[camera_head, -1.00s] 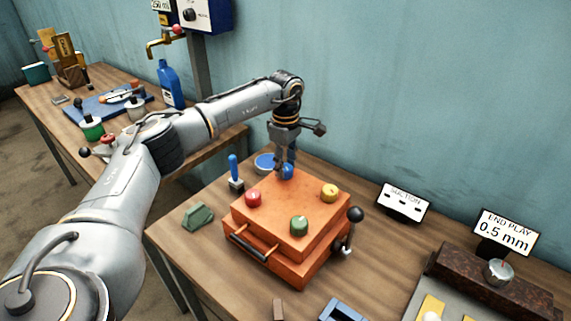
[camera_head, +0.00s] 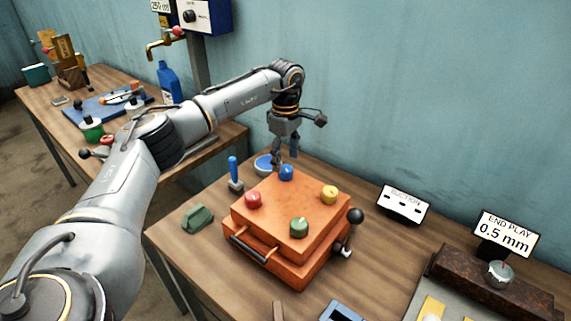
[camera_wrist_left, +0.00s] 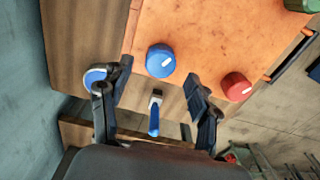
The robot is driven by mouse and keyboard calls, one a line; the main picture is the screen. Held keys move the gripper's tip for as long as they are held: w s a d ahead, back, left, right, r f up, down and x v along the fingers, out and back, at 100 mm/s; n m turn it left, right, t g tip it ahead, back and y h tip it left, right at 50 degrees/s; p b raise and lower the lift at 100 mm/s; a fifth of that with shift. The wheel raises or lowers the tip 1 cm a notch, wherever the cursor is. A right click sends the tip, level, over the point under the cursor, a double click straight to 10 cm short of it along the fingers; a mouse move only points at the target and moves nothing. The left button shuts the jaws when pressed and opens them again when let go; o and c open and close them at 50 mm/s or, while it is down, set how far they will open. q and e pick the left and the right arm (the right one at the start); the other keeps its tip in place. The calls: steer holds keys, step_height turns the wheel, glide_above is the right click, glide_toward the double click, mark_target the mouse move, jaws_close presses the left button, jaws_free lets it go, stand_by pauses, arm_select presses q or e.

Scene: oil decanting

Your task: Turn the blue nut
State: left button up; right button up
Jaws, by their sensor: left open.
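The blue nut (camera_head: 286,173) sits at the back corner of the orange box top (camera_head: 270,215). It also shows in the left wrist view (camera_wrist_left: 160,60), with a white mark on its face. My left gripper (camera_head: 285,160) is open and empty, above and just behind the blue nut. In the left wrist view its two fingers (camera_wrist_left: 155,92) are spread apart, with the nut beyond the tips and between their lines. A red nut (camera_head: 253,200), a yellow nut (camera_head: 329,194) and a green nut (camera_head: 299,227) sit on the other corners. My right gripper is not in view.
A green block (camera_head: 198,217) lies at left. The wall is close behind.

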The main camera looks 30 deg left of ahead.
mark_target(286, 168)
arm_select(q)
step_height(286, 168, up, 9)
stand_by(0.7)
